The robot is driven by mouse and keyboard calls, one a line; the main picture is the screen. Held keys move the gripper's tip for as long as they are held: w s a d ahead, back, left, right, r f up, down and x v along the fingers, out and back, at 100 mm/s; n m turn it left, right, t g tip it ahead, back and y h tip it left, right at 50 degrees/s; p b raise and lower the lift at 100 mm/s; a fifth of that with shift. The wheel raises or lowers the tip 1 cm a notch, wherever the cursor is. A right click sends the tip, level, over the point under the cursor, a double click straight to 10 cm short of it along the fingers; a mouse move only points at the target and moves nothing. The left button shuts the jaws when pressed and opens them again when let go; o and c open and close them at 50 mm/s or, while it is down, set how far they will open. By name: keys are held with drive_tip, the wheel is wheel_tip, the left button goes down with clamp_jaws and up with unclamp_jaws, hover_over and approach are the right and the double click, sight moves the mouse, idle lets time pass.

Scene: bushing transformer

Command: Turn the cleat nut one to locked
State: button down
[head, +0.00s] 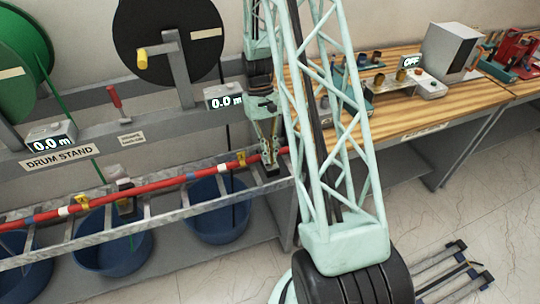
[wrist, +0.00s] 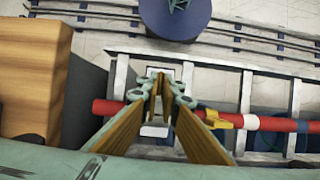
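A red cable (head: 150,190) with white, blue and yellow markings runs along the metal cable ladder (head: 160,218); it also shows in the wrist view (wrist: 110,107). One cleat (head: 123,186) with a pale top grips the cable left of centre. My gripper (head: 268,150) points down over the cable near the ladder's right end, at a dark cleat block (head: 270,170). In the wrist view my gripper's fingertips (wrist: 161,84) are close together, with a pale part (wrist: 154,131) between the fingers. The nut is hidden or too small to make out, and I cannot tell whether the fingers hold it.
A drum stand (head: 60,155) with green (head: 20,55) and black (head: 165,40) drums stands behind the ladder. Two meters read 0.0 m. Blue tubs (head: 218,210) stand below. A wooden workbench (head: 410,125) with equipment is at the right. Open floor (head: 450,215) lies at the lower right.

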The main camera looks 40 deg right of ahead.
drive_tip(key=c, duration=3.2)
unclamp_jaws()
drive_tip(key=shift+o, duration=0.2)
drive_tip(key=shift+v, duration=5.95)
drive_tip(key=shift+r, duration=0.1)
